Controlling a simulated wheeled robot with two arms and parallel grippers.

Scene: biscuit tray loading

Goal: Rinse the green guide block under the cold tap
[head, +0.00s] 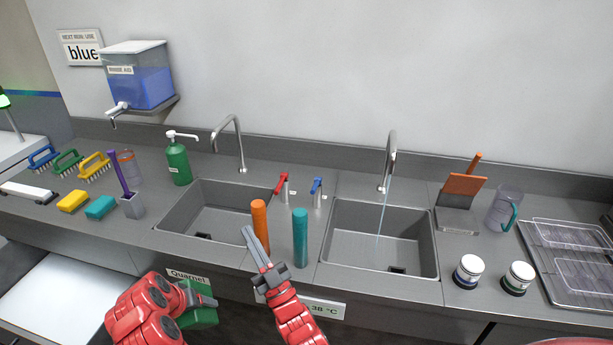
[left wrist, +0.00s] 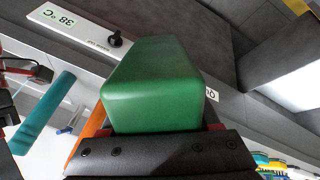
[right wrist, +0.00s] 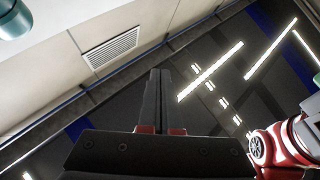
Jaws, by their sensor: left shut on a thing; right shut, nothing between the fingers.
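The green guide block (head: 202,317) is in my left gripper (head: 208,301), low in front of the counter, below the left sink. In the left wrist view the block (left wrist: 155,85) fills the space before the jaws. The tap over the right sink (head: 389,160) runs a thin stream of water (head: 382,212) into the right sink (head: 345,258). A red lever (head: 281,183) and a blue lever (head: 317,187) stand between the sinks. My right gripper (head: 249,236) is shut and empty, pointing up beside the orange cylinder; its fingers (right wrist: 155,95) are together in the right wrist view.
An orange cylinder (head: 260,225) and a teal cylinder (head: 300,237) stand upright between the sinks near the front edge. The left sink (head: 200,212) is empty. Two lidded jars (head: 468,270) (head: 517,278) and a rack (head: 570,265) are to the right; sponges and brushes (head: 67,161) are to the left.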

